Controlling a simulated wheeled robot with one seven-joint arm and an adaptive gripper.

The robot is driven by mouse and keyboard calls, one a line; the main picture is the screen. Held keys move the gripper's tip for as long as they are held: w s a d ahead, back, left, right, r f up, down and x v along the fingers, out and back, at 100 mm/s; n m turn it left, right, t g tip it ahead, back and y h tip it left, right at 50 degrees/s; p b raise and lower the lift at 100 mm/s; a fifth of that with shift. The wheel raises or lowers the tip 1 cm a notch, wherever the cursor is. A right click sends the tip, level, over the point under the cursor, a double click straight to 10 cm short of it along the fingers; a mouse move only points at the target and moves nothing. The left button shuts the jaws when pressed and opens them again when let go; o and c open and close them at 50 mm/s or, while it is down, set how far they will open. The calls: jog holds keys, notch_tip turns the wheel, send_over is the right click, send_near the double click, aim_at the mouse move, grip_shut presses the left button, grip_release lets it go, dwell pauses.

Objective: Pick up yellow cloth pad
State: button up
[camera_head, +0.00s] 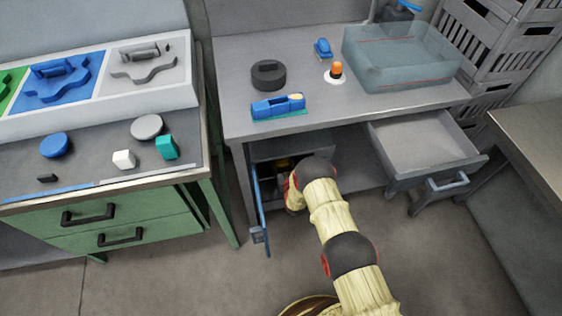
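My arm reaches into the open cabinet (263,153) under the grey workbench, past its blue-edged open door (258,205). My gripper (284,170) is at the cabinet opening, mostly hidden by my own wrist and the shadow. Its fingers do not show clearly, so I cannot tell whether it is open or shut. A small dark yellow patch shows beside it inside the cabinet. I cannot tell whether this is the yellow cloth pad. No yellow cloth pad shows clearly elsewhere.
A grey drawer (420,142) stands open to the right of my arm. The workbench (222,85) holds a clear blue bin (400,60), a dark reel (268,74), a blue tool (278,106) and an orange beacon (336,70). A green cabinet (150,228) stands left. Floor between is clear.

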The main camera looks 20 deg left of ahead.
jog(key=shift+c, duration=0.9)
jog(key=shift+r, duration=0.1)
